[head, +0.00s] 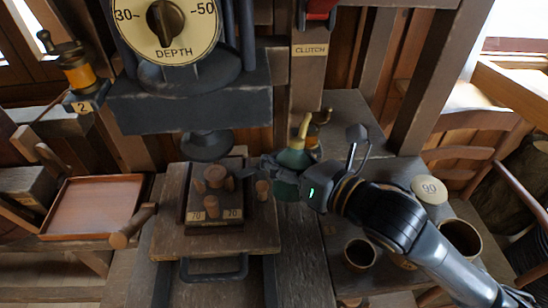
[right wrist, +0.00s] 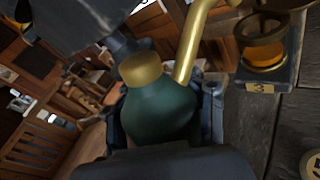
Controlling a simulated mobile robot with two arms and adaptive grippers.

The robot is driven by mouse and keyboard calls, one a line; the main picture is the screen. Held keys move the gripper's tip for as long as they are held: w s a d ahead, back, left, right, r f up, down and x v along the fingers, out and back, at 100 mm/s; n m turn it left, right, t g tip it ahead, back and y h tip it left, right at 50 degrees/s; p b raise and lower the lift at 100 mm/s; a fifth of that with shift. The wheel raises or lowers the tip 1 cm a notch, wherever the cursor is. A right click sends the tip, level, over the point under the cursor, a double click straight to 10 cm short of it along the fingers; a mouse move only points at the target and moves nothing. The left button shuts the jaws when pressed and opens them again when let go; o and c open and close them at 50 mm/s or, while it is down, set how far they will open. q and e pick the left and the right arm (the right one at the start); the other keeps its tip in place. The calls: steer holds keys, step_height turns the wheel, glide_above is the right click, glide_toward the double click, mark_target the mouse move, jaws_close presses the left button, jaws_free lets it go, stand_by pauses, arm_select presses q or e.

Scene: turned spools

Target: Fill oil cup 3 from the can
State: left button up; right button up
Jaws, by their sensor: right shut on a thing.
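The green oil can (head: 293,160) with a brass spout is held by my right gripper (head: 278,172). In the right wrist view the can's green body (right wrist: 160,108) and brass cap sit between the two dark fingers (right wrist: 166,112). The can looks roughly upright; its spout runs out of the top of that view. Oil cup 3 (right wrist: 264,55), a glass cup with brass rings and amber oil low in it, stands to the right of the spout above a "3" plate. In the head view the cup (head: 314,136) is partly hidden behind the can. My left gripper is not in view.
The machine head with the DEPTH dial (head: 164,30) stands left of the can. Below it, a fixture with wooden pegs (head: 212,190) sits on a board. Oil cup 2 (head: 77,68) is far left. Round pots (head: 360,254) and a "90" lid (head: 429,189) are at right.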

arm_select(q)
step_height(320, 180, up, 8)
steer(key=p, duration=0.6)
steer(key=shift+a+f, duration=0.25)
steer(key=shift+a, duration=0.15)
arm_select(e)
steer(key=shift+w+d+r+m+g, duration=0.2)
steer(key=shift+w+r+m+g, duration=0.2)
steer(key=shift+m+g, duration=0.45)
steer(key=shift+w+d+r+m+g, duration=0.2)
steer(key=shift+r+m+g, duration=0.25)
steer(key=shift+m, duration=0.7)
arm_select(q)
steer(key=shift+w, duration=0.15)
arm_select(e)
steer(key=shift+a, duration=0.1)
arm_select(q)
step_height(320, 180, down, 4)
steer(key=b, duration=0.3)
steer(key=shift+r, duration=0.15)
arm_select(e)
steer(key=s+r+n+t, duration=0.1)
steer(key=n, duration=0.1)
steer(key=a+r+n+t, duration=0.1)
steer(key=n, duration=0.1)
steer(key=s+r+n+t, duration=0.1)
steer(key=n, duration=0.1)
steer(key=shift+s+a+r+n+t+y, duration=0.15)
steer(key=shift+s+r+n+t+y, duration=0.15)
steer(key=shift+s+n+t, duration=0.1)
